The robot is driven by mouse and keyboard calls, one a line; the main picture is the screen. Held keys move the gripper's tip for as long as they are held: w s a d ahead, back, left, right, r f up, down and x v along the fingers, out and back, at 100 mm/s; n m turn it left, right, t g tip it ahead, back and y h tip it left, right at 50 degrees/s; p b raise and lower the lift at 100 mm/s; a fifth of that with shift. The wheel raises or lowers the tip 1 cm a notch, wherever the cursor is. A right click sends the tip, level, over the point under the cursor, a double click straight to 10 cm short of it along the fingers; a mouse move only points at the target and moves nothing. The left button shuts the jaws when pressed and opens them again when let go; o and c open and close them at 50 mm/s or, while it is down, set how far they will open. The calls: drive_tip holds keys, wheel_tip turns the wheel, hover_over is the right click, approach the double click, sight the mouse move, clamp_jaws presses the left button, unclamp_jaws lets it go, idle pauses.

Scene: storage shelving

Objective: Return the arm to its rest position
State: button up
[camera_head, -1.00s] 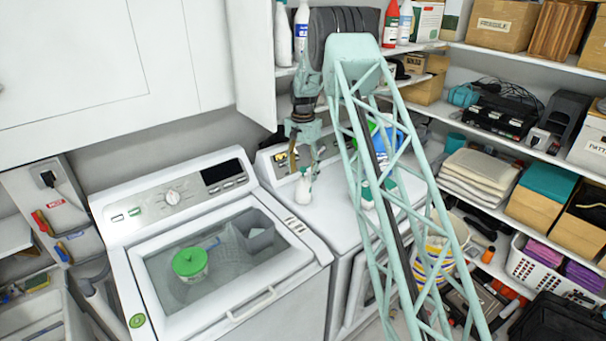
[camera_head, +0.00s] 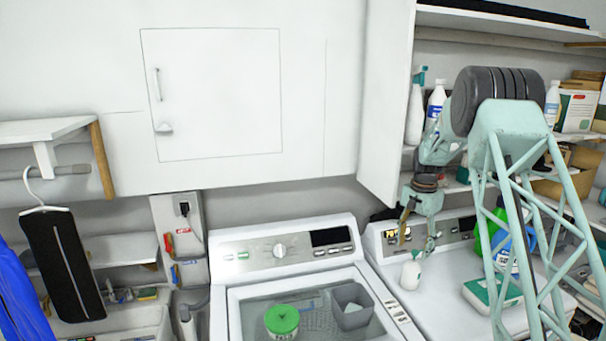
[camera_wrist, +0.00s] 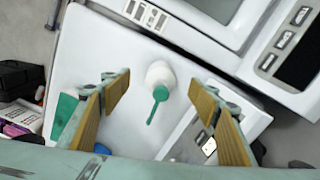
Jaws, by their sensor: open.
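My arm reaches over the right-hand white machine, with my gripper (camera_head: 418,232) pointing down. In the wrist view my gripper (camera_wrist: 160,92) is open, its two tan-padded fingers wide apart with nothing held. A small white bottle with a green spray top (camera_head: 410,274) stands on the machine just below the fingers. In the wrist view the bottle (camera_wrist: 160,74) shows between the fingers, apart from both pads.
The left washer (camera_head: 290,250) has a green-lidded tub (camera_head: 282,320) and a grey bin (camera_head: 352,306) on its lid. Green and blue bottles (camera_head: 500,232) stand near my arm. An open cabinet door (camera_head: 387,100) and a shelf with a spray bottle (camera_head: 415,115) are close behind it.

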drive_tip(key=s+a+r+n+t+b, duration=0.1)
drive_tip(key=s+a+r+n+b, duration=0.25)
drive_tip(key=s+a+r, duration=0.65)
drive_tip(key=s+a+r+n+t+b, duration=0.1)
drive_tip(key=s+a+r+n+b, duration=0.3)
drive_tip(key=s+r, duration=1.2)
drive_tip(key=s+a+f+b, duration=0.2)
drive_tip(key=s+b, duration=0.1)
drive_tip(key=s, duration=0.9)
drive_tip(key=s+a+f+b, duration=0.1)
drive_tip(key=s+a+b, duration=0.1)
drive_tip(key=s, duration=1)
drive_tip(key=s+a+f+n+t+b, duration=0.1)
drive_tip(key=s+f, duration=0.3)
drive_tip(key=s, duration=0.5)
drive_tip(key=s+a+f+n+b, duration=0.1)
drive_tip(key=s+f+n+b, duration=0.1)
drive_tip(key=s, duration=0.7)
wheel_tip(320, 180, down, 3)
drive_tip(key=shift+r+n+t+b, duration=0.2)
drive_tip(key=shift+n+t+b, duration=0.2)
drive_tip(key=shift+b, duration=0.15)
drive_tip(key=shift+w, duration=0.1)
